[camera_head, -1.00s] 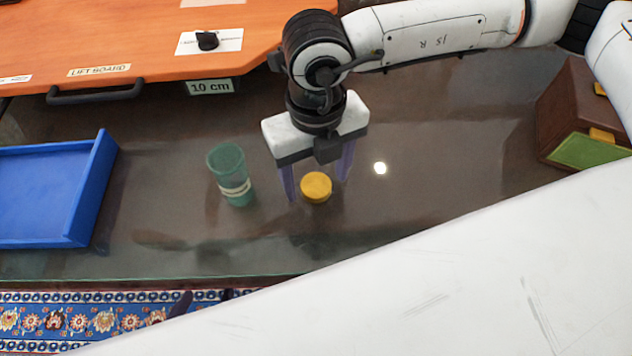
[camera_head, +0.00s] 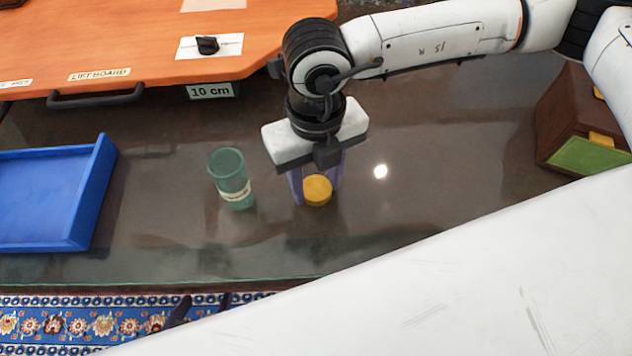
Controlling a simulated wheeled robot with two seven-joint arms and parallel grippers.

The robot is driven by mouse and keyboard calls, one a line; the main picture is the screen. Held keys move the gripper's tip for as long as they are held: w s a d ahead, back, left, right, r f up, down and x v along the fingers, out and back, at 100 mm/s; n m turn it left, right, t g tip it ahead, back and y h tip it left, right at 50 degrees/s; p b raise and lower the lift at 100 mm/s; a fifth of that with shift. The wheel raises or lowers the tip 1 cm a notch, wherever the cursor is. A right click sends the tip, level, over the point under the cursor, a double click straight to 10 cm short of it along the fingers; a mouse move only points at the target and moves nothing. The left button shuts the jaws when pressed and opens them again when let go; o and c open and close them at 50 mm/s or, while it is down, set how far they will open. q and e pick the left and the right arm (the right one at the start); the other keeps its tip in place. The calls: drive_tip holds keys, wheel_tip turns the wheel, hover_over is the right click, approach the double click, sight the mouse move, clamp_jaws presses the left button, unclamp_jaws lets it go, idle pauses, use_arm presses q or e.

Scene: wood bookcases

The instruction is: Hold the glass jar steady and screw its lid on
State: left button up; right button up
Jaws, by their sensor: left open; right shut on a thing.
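The green glass jar (camera_head: 231,180) stands upright on the dark glossy table, with a pale label band around it and its top open. The round yellow lid (camera_head: 317,190) lies on the table to the right of the jar. My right gripper (camera_head: 318,188) points down from above, with its purple fingers closed on both sides of the lid. My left gripper (camera_head: 203,305) shows only as dark fingertips at the front table edge, below the jar. They are apart and empty, and the rest is hidden behind a large white arm part.
A blue tray (camera_head: 85,228) is at the left. An orange lift board (camera_head: 150,45) with a black handle fills the back left. A brown box (camera_head: 570,110) with a green panel stands at the right. Clear table surrounds the jar.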

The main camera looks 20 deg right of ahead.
wheel_tip(320, 180, up, 10)
drive_tip(key=shift+f, duration=0.15)
idle(0.5)
drive_tip(key=n, duration=1.7)
approach(326, 183)
drive_tip(key=d, duration=0.3)
drive_tip(key=d+n, duration=0.1)
drive_tip(key=n, duration=0.5)
drive_tip(key=d+f+n, duration=0.1)
drive_tip(key=d+n, duration=0.1)
drive_tip(key=n, duration=0.4)
drive_tip(key=d+f+n, duration=0.1)
drive_tip(key=n, duration=0.4)
drive_tip(key=shift+d+n, duration=0.3)
drive_tip(key=shift+n, duration=0.1)
